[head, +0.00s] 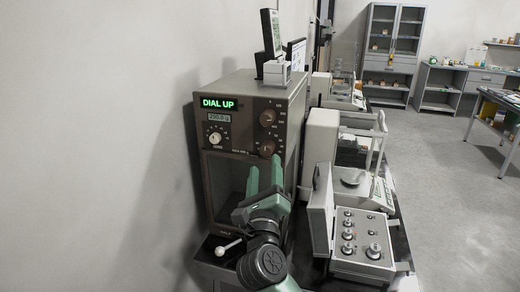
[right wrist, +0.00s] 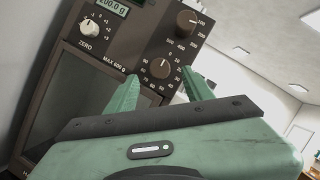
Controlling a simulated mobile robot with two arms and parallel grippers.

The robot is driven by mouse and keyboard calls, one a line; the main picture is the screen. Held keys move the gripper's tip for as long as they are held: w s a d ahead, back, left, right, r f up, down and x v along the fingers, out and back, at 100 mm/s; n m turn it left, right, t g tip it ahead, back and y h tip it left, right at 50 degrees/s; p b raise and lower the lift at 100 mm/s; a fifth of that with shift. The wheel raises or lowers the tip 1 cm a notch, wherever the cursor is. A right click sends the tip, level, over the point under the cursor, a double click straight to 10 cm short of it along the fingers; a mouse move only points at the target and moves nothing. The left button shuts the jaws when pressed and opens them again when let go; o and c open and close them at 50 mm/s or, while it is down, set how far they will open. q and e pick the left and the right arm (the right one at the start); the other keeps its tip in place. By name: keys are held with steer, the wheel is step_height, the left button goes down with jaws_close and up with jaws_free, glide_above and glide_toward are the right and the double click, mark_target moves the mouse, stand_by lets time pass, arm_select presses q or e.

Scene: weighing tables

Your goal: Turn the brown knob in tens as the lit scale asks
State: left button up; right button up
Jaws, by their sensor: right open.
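The brown balance (head: 246,88) stands at the left with its green lit display (head: 219,103) reading DIAL UP. A small readout (head: 219,118) below it appears to show 200.0 g. The lower brown knob, marked in tens (head: 266,148), is on the right of the front panel; it also shows in the right wrist view (right wrist: 160,68). The upper brown knob, marked in hundreds (right wrist: 187,20), sits above it. My right gripper (head: 265,167) is open, its green fingers pointing at the panel. In the right wrist view the lower knob appears between the fingertips; contact cannot be told. My left gripper is not in view.
A white zero knob (right wrist: 88,28) is left of the brown knobs. A white-handled lever (head: 228,246) sticks out low at the balance's front. The wall is close at left.

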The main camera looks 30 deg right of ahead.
mark_target(265, 153)
steer(key=p+x, duration=0.1)
steer(key=x, duration=0.4)
steer(key=shift+w+d+r, duration=0.1)
steer(key=shift+w+d, duration=0.1)
steer(key=shift+w+d+r, duration=0.1)
steer(key=shift+w+d, duration=0.2)
steer(key=shift+w, duration=0.15)
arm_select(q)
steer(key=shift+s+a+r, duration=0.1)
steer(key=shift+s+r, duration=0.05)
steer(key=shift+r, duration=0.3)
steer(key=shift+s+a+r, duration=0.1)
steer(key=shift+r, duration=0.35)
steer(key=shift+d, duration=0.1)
arm_select(e)
jaws_close()
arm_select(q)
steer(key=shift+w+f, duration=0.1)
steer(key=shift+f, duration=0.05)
